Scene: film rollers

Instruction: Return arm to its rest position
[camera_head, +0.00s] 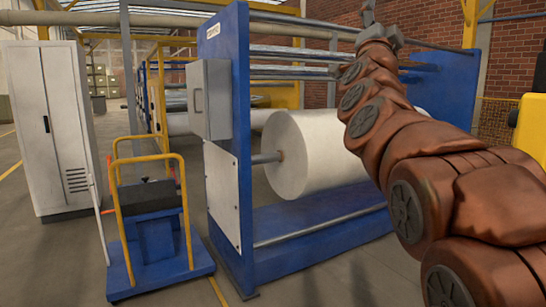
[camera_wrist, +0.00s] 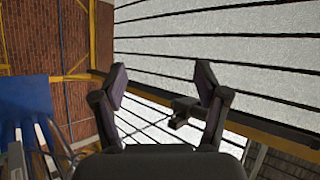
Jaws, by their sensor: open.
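My arm, reddish brown with dark round joint caps, reaches up from the lower right of the head view. My gripper (camera_head: 369,14) is at its far end near the top edge, high in front of the machine's upper bars; only part of it shows there. In the wrist view my gripper (camera_wrist: 161,82) has its two dark fingers spread apart with nothing between them. Beyond the fingers are the ceiling panels and a yellow beam.
A blue film machine (camera_head: 228,100) holds a white roll (camera_head: 300,155) on a shaft, left of my arm. A blue cart (camera_head: 160,270) with yellow rails and a white cabinet (camera_head: 50,125) stand at left. A yellow object (camera_head: 531,140) is at the right edge. Floor is open at front left.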

